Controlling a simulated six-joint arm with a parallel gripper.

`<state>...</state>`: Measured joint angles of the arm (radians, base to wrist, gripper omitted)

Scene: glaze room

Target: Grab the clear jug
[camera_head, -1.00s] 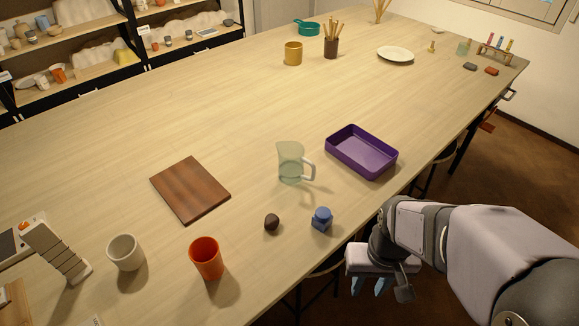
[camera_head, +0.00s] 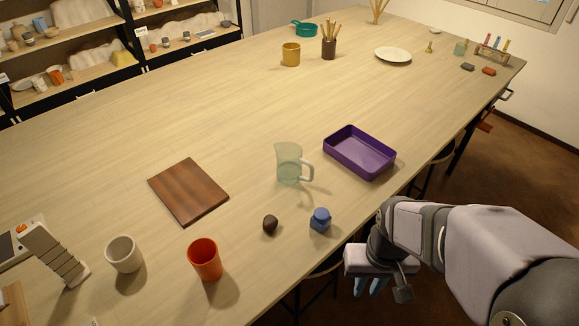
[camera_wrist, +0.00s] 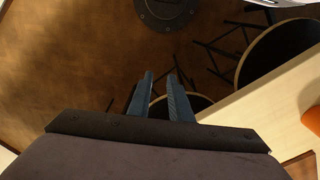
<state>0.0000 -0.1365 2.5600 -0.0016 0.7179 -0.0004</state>
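The clear jug (camera_head: 288,165) stands upright on the table, left of the purple tray, with its pale handle facing right. It is greenish and see-through and looks empty. My gripper (camera_head: 369,287) hangs beyond the table's front edge, below and right of the jug and well apart from it. In the wrist view, my gripper's two blue fingers (camera_wrist: 162,84) stand apart with nothing between them. The jug is not in the wrist view.
The purple tray (camera_head: 344,164) is close right of the jug. A blue jar (camera_head: 320,220) and a dark stone (camera_head: 270,225) lie in front of it. A brown board (camera_head: 188,191), orange cup (camera_head: 204,262) and white cup (camera_head: 124,254) are to the left. Stools (camera_wrist: 286,62) stand below.

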